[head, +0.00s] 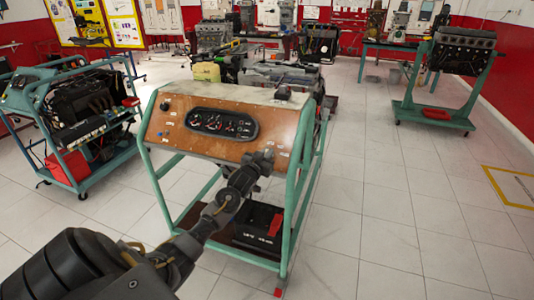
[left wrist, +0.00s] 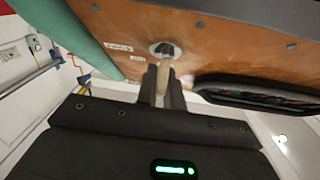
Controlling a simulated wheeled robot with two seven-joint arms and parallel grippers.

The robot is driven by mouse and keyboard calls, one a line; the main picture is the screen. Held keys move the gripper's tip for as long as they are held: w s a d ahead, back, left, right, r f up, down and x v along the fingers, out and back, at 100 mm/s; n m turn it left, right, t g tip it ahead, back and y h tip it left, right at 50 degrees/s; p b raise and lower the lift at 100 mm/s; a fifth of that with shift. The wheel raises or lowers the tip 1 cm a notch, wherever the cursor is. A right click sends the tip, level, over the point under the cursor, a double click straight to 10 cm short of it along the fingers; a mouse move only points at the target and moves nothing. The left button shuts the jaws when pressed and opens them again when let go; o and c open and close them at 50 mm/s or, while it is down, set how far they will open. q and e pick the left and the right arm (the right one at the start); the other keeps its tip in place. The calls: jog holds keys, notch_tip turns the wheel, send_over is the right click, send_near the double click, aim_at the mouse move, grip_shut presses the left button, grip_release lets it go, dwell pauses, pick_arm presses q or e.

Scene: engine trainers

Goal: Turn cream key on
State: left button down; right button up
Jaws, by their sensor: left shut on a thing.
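The cream key (left wrist: 163,73) sits in a round metal key switch (left wrist: 164,49) on the brown panel (left wrist: 115,38). My left gripper (left wrist: 162,88) is shut on the key, one dark finger on each side of it. In the head view my left gripper (head: 265,158) reaches the lower right part of the panel (head: 172,132) on the green-framed engine trainer. There the gripper hides the key and its switch. The key's exact turn angle is hard to tell. My right gripper is in neither view.
A gauge cluster (head: 222,123) is left of the gripper on the panel. A black battery (head: 258,225) sits low inside the green frame (head: 298,165). Another engine stand (head: 82,105) is at the left, one (head: 455,60) at the back right. The floor at the right is clear.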

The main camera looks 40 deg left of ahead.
pick_arm(q)
jog(key=m+h, duration=0.3)
jog(key=m, duration=0.1)
jog(key=shift+p, duration=0.3)
jog(key=shift+m+g+h, duration=0.4)
jog(key=shift+m+h, duration=1.3)
jog(key=shift+m, duration=0.7)
jog(key=c, duration=1.5)
grip_release()
jog(key=shift+s, duration=0.1)
